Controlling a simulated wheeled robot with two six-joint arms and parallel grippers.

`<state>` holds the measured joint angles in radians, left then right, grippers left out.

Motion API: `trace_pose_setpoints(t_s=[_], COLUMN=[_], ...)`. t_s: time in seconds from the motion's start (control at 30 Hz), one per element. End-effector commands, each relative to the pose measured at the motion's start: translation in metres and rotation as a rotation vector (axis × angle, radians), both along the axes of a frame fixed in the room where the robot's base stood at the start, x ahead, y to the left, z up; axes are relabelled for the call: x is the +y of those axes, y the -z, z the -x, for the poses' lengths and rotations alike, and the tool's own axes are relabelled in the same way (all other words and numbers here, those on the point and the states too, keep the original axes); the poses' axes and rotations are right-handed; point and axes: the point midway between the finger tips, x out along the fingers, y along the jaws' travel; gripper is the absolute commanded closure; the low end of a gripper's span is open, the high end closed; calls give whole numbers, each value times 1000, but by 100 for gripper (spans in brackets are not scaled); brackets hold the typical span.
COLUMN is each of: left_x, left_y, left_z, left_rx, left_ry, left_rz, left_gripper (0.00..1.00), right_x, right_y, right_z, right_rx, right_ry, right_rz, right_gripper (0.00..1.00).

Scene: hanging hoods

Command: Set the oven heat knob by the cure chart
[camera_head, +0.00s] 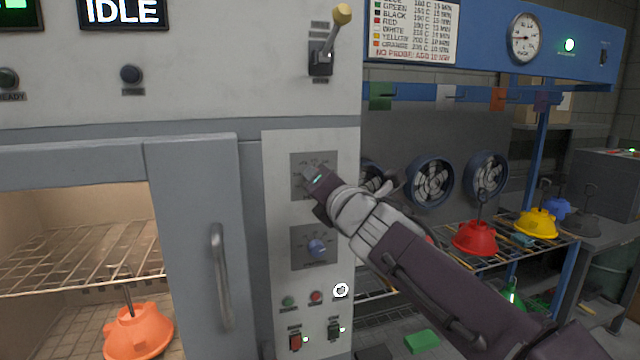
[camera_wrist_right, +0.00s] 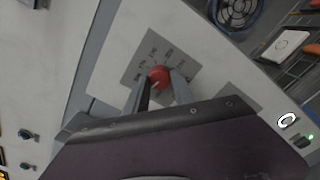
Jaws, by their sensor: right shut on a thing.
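My right gripper (camera_head: 318,188) is at the upper dial plate (camera_head: 300,165) on the oven's white control panel. In the right wrist view its fingers (camera_wrist_right: 160,82) are closed on either side of the red heat knob (camera_wrist_right: 159,75). Small numbers surround the knob, too small to read surely; its pointer setting is unclear. In the head view my gripper hides the knob. A blue knob (camera_head: 317,247) sits on a second dial below. The cure chart (camera_head: 415,28) hangs at the top right, listing colours with temperatures and minutes. My left gripper is not in view.
An orange hood (camera_head: 138,332) stands inside the open oven under a wire rack (camera_head: 80,255). The display (camera_head: 124,12) reads IDLE. A yellow-tipped lever (camera_head: 330,40) is above the panel. Red (camera_head: 475,238) and yellow (camera_head: 537,223) hoods stand on the rack at right.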

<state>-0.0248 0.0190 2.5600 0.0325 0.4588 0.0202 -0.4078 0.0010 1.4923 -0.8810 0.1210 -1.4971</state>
Motion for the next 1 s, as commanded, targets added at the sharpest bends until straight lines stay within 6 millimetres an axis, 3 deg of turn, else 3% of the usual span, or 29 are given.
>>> trace_pose_setpoints(t_s=[1.0], left_x=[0], left_y=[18], left_z=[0], left_rx=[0], left_ry=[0], left_rz=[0], left_gripper=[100], right_x=[0], right_y=[0], right_z=[0], right_rx=[298], right_ry=[0], right_rz=[-916], right_gripper=[100])
